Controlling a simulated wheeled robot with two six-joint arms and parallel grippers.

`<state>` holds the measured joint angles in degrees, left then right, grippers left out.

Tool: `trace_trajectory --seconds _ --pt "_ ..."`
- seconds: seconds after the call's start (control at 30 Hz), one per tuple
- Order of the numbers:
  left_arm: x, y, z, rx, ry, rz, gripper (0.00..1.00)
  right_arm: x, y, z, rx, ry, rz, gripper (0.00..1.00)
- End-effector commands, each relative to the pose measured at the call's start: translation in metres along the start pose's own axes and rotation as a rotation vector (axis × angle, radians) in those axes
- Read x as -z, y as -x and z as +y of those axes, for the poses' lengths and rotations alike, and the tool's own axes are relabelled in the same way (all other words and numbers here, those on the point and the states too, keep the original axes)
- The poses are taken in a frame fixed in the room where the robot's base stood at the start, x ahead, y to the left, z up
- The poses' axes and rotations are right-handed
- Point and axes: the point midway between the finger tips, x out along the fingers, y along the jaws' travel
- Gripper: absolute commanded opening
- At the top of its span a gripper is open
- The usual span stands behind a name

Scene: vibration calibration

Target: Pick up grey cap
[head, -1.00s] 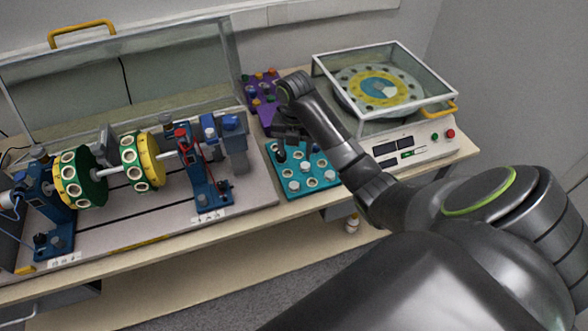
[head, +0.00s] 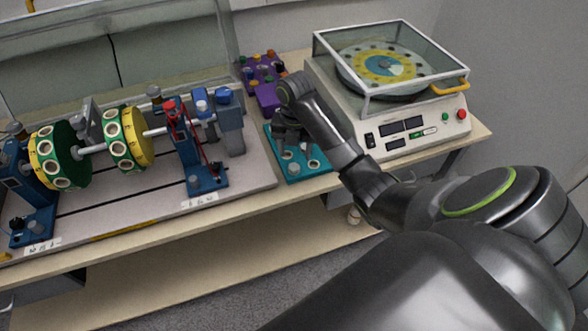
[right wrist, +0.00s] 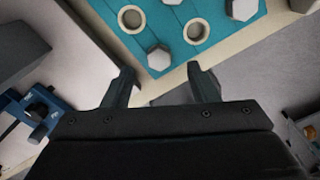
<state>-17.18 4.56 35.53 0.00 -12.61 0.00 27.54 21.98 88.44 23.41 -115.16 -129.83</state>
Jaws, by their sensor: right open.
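Pale grey hexagonal caps stand on a teal tray (head: 304,175). In the right wrist view one grey cap (right wrist: 159,60) sits near the tray's edge, framed between my fingertips, with another grey cap (right wrist: 242,9) farther off at the top. The teal tray (right wrist: 205,52) also has round, ringed holes. My right gripper (head: 288,140) hangs over the tray and hides part of it in the head view. In the right wrist view its two fingers (right wrist: 160,72) are spread apart with nothing held. My left gripper is not in view.
A purple tray (head: 266,94) with coloured caps lies behind the teal one. A glass-covered balancing machine (head: 440,128) stands to the right. A rotor rig with green and yellow discs (head: 130,140) stands to the left. The table's front edge runs close by the teal tray.

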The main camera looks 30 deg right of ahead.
Motion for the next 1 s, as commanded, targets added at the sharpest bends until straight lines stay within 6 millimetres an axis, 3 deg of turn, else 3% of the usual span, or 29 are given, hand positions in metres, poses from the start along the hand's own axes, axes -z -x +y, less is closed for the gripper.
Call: trace_trajectory --seconds 0.33,0.5,0.7,1.0 --pt "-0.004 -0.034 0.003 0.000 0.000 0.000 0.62 -0.001 -0.035 0.002 0.000 0.000 0.001 0.54" --pt "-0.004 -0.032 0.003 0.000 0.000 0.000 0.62 0.000 -0.049 0.002 0.000 0.000 0.001 0.54" --pt "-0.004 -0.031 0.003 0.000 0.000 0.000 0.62 0.000 -0.049 0.002 0.000 0.000 0.000 0.54" --pt "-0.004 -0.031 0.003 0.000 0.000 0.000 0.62 -0.001 -0.049 0.001 0.000 0.000 0.000 0.14"
